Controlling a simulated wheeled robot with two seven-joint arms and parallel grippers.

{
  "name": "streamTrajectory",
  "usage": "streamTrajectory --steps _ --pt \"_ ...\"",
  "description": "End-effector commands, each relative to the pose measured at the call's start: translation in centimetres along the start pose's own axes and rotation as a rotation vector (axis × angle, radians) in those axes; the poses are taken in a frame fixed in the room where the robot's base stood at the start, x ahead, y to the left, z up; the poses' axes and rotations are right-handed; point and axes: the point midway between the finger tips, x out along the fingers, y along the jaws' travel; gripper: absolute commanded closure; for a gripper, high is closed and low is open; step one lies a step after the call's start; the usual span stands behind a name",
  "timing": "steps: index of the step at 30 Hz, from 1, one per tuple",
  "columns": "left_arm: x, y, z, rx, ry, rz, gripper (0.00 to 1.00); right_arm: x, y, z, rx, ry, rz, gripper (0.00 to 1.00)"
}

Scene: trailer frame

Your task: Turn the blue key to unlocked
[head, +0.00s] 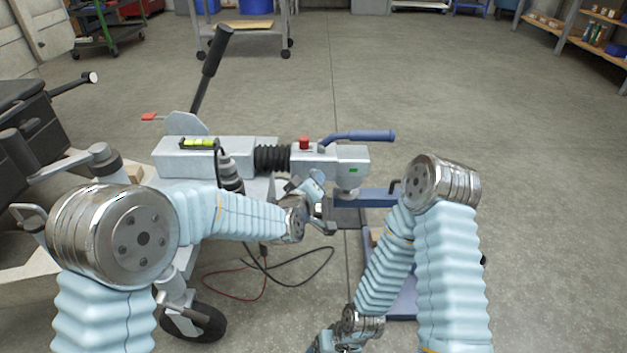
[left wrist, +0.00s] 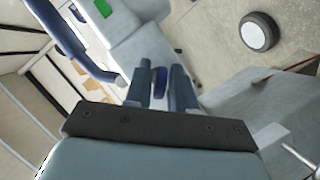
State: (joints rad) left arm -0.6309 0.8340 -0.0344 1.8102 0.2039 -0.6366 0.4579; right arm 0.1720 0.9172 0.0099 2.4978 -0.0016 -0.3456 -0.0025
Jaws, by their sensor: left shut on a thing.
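The grey coupling head (head: 345,158) of the trailer has a blue lever (head: 360,135), a red knob (head: 304,143) and a green mark. My left gripper (head: 318,195) is at the near side of this coupling head, just below it. In the left wrist view my left gripper (left wrist: 160,88) has its two fingers on either side of the dark blue key (left wrist: 159,75), shut on it. Only a small rounded part of the key shows. The key is hidden in the head view, and its lock position cannot be told.
A black rubber bellows (head: 271,158) and a grey box with a green level (head: 198,143) lie left of the coupling head. A tall hand-brake lever (head: 211,70) rises behind. Loose black and red cables (head: 290,284) hang below.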

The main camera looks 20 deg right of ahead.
Motion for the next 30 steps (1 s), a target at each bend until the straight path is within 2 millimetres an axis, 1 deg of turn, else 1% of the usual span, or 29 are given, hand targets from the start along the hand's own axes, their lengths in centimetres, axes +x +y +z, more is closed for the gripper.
streamTrajectory --steps 1,8,18,24,30 --pt "-0.1 0.4 -0.1 0.041 -0.002 -0.015 1.0 -0.7 -0.2 0.0 0.0 0.001 0.001 0.24" --pt "-0.1 0.5 -0.2 0.244 -0.003 -0.1 1.0 -2.8 -0.8 -0.2 0.001 0.007 0.005 0.24" --pt "-0.1 0.5 -0.2 0.525 -0.002 -0.216 1.0 -6.5 -1.8 -0.3 0.003 0.015 0.013 0.24" --pt "-0.1 0.4 -0.2 0.65 -0.001 -0.267 1.0 -7.8 -3.0 0.0 -0.005 0.005 0.004 0.24" --pt "0.0 0.2 -0.1 0.728 0.001 -0.301 1.0 -8.6 -3.6 0.2 -0.01 -0.002 -0.002 0.24"
